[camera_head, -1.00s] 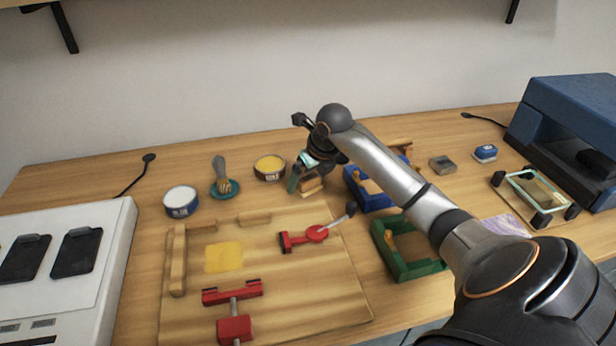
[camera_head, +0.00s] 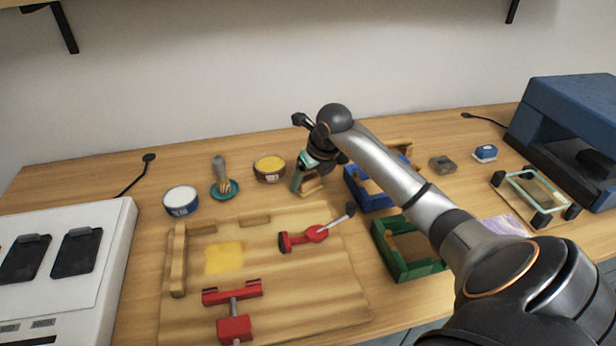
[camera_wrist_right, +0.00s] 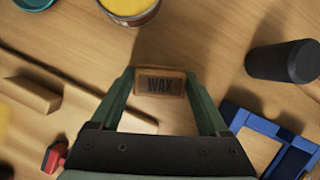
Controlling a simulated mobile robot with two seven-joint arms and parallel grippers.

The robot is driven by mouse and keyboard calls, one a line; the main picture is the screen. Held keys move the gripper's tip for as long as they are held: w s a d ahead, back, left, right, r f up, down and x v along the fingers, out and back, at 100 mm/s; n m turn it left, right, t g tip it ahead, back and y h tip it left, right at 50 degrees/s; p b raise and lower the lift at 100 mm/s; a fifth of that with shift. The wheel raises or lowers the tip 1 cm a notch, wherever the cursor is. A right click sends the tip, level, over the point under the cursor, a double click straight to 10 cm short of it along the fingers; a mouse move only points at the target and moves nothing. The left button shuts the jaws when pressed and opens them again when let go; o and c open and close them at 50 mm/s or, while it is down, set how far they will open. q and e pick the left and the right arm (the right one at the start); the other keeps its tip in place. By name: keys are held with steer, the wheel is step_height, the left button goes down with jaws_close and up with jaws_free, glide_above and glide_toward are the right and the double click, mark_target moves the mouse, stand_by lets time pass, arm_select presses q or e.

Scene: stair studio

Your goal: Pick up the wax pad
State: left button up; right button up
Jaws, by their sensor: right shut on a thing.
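The wax pad (camera_wrist_right: 160,80) is a small brown block with a dark face marked WAX. In the right wrist view it sits between the green fingers of my right gripper (camera_wrist_right: 160,92), which is shut on it. In the head view my right gripper (camera_head: 305,181) reaches down behind the wooden board, and the pad is mostly hidden by the fingers there. I cannot tell whether the pad touches the table. My left gripper is not in view.
A yellow tin (camera_head: 270,167) stands just left of the gripper, with a brush on a teal dish (camera_head: 225,190) farther left. A blue frame (camera_head: 368,190) is close on the right. The wooden board (camera_head: 330,285) with red clamps lies in front.

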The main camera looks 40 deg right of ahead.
mark_target(308, 177)
steer(key=shift+r, duration=0.15)
steer(key=shift+r, duration=0.3)
step_height(308, 177, up, 2)
steer(key=shift+r, duration=0.2)
steer(key=s+a+r+b, duration=0.1)
steer(key=s+a+r, duration=0.1)
steer(key=s+r, duration=0.3)
steer(key=s+a+r+b, duration=0.1)
steer(key=s+r, duration=0.3)
steer(key=s, duration=0.4)
steer(key=shift+s+a+r, duration=0.15)
steer(key=shift+a+r, duration=0.2)
steer(key=shift+a, duration=0.45)
steer(key=o, duration=1)
steer(key=c, duration=0.7)
